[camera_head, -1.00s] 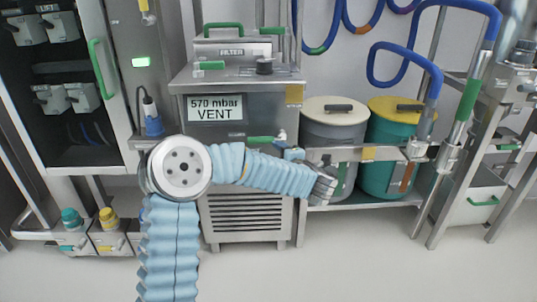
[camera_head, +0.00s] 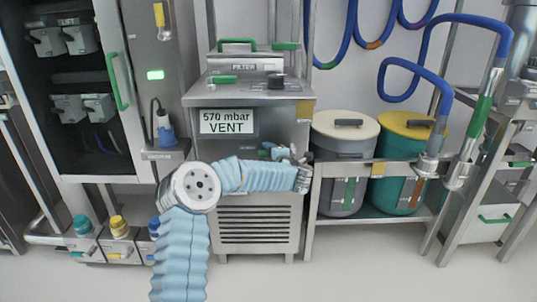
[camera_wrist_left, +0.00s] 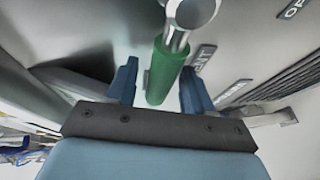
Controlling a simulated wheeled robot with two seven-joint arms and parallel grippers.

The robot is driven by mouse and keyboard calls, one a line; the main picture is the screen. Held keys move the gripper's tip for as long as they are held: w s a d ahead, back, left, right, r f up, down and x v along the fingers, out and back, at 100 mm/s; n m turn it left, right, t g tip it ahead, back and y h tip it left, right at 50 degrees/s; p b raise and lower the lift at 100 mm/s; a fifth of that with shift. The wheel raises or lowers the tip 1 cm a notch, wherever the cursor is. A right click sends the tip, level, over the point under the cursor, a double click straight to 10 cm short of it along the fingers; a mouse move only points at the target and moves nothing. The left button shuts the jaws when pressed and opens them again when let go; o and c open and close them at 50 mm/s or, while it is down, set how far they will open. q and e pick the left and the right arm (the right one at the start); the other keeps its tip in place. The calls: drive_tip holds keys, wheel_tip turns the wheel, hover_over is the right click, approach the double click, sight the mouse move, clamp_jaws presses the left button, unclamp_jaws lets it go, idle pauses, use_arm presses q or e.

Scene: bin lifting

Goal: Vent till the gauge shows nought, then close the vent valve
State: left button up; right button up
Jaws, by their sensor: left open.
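The gauge display (camera_head: 227,121) on the front of the steel filter cabinet (camera_head: 205,98) reads "570 mbar VENT". The green valve handle (camera_wrist_left: 163,73) shows in the left wrist view, running from a round metal fitting down between my two blue fingers. My left gripper (camera_wrist_left: 160,85) is open, one finger on each side of the handle with gaps visible. In the head view my left gripper (camera_head: 270,152) is at the cabinet front, below and right of the display, and mostly hides the handle. My right gripper is not in view.
A shelf with a grey drum (camera_head: 344,135) and a teal drum with yellow lid (camera_head: 402,150) stands right of the cabinet. An open rack with a green-handled door (camera_head: 117,80) is at left. Blue hoses hang at upper right. The floor in front is clear.

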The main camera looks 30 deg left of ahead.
use_arm(q)
drive_tip(key=shift+c, duration=0.2)
clamp_jaws()
drive_tip(key=shift+f, duration=0.1)
